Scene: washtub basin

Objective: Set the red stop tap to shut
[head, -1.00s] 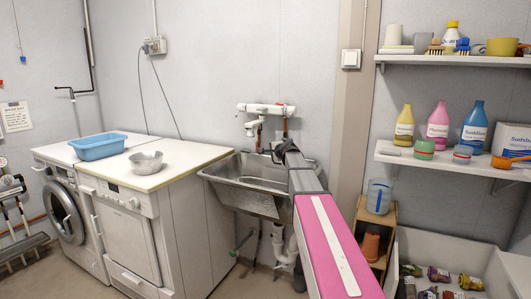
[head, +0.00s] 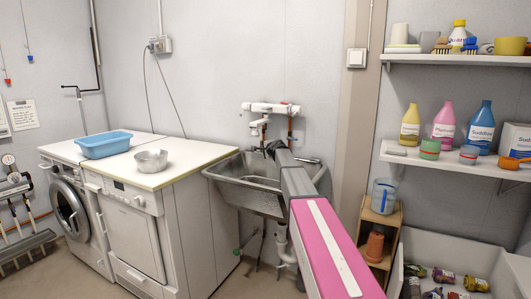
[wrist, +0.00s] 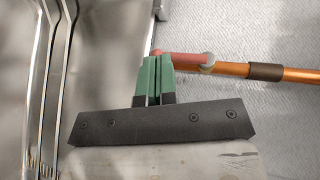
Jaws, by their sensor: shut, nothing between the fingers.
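The red stop tap (wrist: 180,57) shows in the wrist view as a red lever lying roughly in line with a copper pipe (wrist: 295,75), beside a grey collar. My gripper (wrist: 152,62) has green fingers pressed together with nothing between them. The fingertips are close to the lever's left end and overlap it in the picture; I cannot tell whether they touch. In the head view my gripper (head: 271,148) is a small dark shape above the sink's back edge, just below the white wall fitting. The tap itself is not clear there.
The metal sink (head: 225,178) lies under my arm, and its ribbed steel surface fills the wrist view's left side. A white wall fitting (head: 270,107) is above. Washing machines with a blue basin (head: 103,145) stand left. Shelves with bottles (head: 445,125) stand right.

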